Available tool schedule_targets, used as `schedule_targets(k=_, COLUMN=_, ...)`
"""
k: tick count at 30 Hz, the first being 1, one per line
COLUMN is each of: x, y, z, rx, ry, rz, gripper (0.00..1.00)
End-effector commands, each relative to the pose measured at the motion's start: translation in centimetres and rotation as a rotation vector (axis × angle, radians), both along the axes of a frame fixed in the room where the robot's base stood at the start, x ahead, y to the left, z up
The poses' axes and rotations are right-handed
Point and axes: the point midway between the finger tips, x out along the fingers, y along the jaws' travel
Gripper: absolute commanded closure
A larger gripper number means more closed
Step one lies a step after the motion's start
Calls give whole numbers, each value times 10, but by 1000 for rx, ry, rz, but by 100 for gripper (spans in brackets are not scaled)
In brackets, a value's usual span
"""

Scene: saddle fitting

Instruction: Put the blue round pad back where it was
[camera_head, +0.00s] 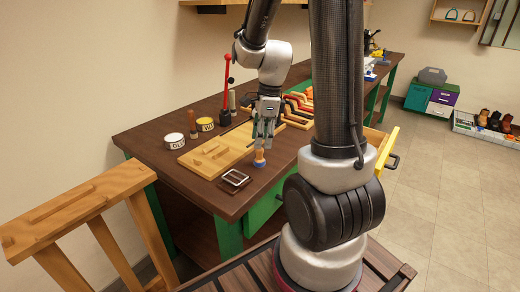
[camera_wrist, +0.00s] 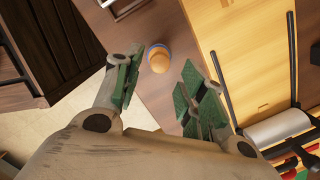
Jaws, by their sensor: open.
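The blue round pad (camera_head: 260,164) sits on the dark workbench near its front edge, with a wooden knob-like handle (camera_head: 260,154) standing on top. In the wrist view the pad shows as a blue rim (camera_wrist: 151,49) around the orange-brown knob (camera_wrist: 159,62). My gripper (camera_head: 264,141) is open and points down just above the knob. In the wrist view the knob lies ahead of and between the spread green-padded fingers (camera_wrist: 158,88). I cannot tell whether a fingertip touches it. The pad's underside is hidden.
A light wooden board (camera_head: 203,163) lies left of the pad. White (camera_head: 174,141) and yellow (camera_head: 205,125) tins and a red-handled tool (camera_head: 227,72) stand further back. A yellow-fronted drawer (camera_head: 388,149) stands open at right.

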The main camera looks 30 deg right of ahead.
Motion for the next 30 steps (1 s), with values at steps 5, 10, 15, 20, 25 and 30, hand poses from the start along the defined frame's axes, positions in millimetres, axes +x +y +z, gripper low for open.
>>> schedule_targets(k=5, x=-2, y=-5, z=39, rx=-2, ry=-4, rz=-1, gripper=59)
schedule_targets(k=10, x=-3, y=-7, z=59, rx=-1, ry=-2, rz=1, gripper=59)
schedule_targets(k=15, x=-18, y=0, z=83, rx=-31, ry=-53, rz=184, gripper=59)
schedule_targets(k=20, x=-63, y=19, z=124, rx=-147, ry=-186, rz=739, gripper=59)
schedule_targets(k=25, x=-119, y=33, z=148, rx=-324, ry=-292, rz=1387, gripper=59)
schedule_targets(k=30, x=-152, y=38, z=154, rx=-465, ry=-328, rz=1811, gripper=59)
